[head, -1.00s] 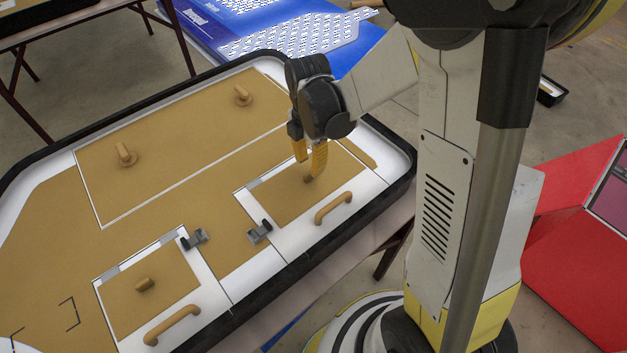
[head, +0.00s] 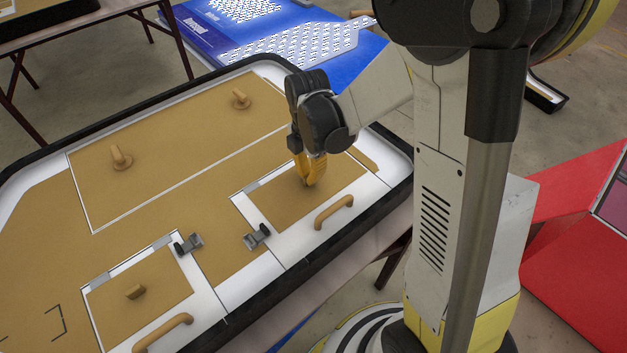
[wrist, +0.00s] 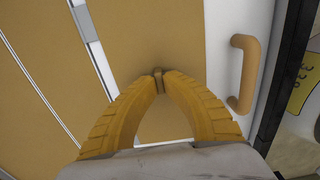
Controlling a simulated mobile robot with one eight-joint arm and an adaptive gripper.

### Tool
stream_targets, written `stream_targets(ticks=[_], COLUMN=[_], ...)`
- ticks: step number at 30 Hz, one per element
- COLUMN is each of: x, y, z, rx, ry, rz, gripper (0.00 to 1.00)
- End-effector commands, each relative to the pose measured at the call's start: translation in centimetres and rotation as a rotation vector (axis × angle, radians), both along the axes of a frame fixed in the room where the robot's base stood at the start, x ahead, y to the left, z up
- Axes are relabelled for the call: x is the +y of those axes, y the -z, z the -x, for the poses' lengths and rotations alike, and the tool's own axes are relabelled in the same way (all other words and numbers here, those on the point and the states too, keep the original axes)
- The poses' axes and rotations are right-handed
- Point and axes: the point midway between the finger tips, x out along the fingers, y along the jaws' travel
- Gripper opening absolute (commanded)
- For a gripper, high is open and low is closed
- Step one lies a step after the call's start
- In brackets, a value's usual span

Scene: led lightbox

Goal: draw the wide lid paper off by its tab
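A brown paper sheet (head: 329,194) covers the right-hand lid, which has a tan handle (head: 334,212) along its front edge. The paper also shows in the wrist view (wrist: 190,35) and lies flat. My gripper (head: 311,182) is over this paper, pointing down. In the wrist view its yellow fingers (wrist: 160,76) come together at the tips on a small brown tab (wrist: 158,74) that stands up from the paper. The tab is mostly hidden by the fingers.
A smaller papered lid (head: 158,283) with its own tab (head: 136,292) lies to the left. A large papered panel (head: 180,155) with two knobs is behind. Grey latches (head: 257,237) sit between the lids. A black rim (head: 345,245) edges the box.

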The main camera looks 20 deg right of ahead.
Motion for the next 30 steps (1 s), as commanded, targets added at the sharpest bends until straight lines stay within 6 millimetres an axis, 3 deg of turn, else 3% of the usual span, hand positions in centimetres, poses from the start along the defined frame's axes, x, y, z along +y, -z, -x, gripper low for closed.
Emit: stream_targets(ticks=[22, 30], x=[0.0, 0.0], y=[-1.6, -3.5], z=[0.0, 0.0], rx=[0.0, 0.0], ry=[0.0, 0.0], rz=[0.0, 0.0], gripper=[0.0, 0.0])
